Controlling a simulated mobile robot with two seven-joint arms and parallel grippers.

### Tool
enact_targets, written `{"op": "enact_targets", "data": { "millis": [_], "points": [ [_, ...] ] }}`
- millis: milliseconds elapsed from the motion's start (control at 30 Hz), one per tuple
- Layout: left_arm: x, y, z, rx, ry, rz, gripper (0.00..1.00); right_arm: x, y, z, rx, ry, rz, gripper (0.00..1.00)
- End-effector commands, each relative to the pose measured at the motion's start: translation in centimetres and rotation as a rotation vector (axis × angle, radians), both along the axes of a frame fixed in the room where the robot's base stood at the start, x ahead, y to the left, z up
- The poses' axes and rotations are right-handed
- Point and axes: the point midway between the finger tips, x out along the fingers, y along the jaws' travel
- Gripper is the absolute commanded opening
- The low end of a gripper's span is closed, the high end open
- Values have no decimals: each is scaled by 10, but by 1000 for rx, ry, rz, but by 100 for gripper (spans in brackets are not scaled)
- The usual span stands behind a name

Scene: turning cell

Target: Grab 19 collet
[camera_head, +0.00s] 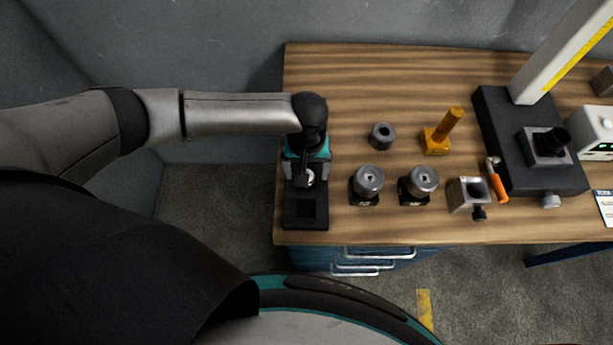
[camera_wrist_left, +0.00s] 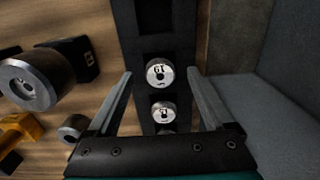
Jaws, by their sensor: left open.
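A black rack (camera_head: 292,212) stands at the left end of the wooden table. In the left wrist view it holds a silver collet (camera_wrist_left: 159,72) with a dark mark on its face, too small to read surely. A second, smaller collet (camera_wrist_left: 164,112) sits behind it, nearer my gripper body. One collet (camera_head: 308,178) shows in the head view. My left gripper (camera_wrist_left: 159,76) is open, its fingers on either side of the rack's row, with the larger collet between the fingertips. I cannot tell whether they touch it. A square slot (camera_head: 306,208) at the rack's front end looks empty.
Right of the rack are two round metal holders (camera_head: 368,180) (camera_head: 424,180), a small grey ring (camera_head: 382,135) and a yellow post (camera_head: 446,130). Farther right are a metal block (camera_head: 467,194), an orange-handled tool (camera_head: 498,184) and a black-based stand (camera_head: 500,120). The table's back left is clear.

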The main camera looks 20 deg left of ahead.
Motion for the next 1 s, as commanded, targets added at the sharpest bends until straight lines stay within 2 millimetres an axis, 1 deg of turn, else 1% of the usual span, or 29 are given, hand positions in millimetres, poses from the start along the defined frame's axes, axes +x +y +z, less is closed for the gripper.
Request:
{"op": "enact_targets", "data": {
  "millis": [33, 100, 333, 367, 1000],
  "points": [
    [0, 0, -6, 2, 2, -1, 86, 0, 1, -1, 1, -1, 0, 50],
    [0, 0, -10, 1, 0, -1, 86, 0, 1, -2, 1, -1, 0, 50],
    [0, 0, -11, 0, 0, -1, 86, 0, 1, -1, 2, -1, 0, 50],
    [0, 0, -11, 0, 0, -1, 85, 0, 1, -1, 2, -1, 0, 50],
    [0, 0, -11, 0, 0, 0, 13, -1, 1, -2, 2, 1, 0, 50]
  ]
}}
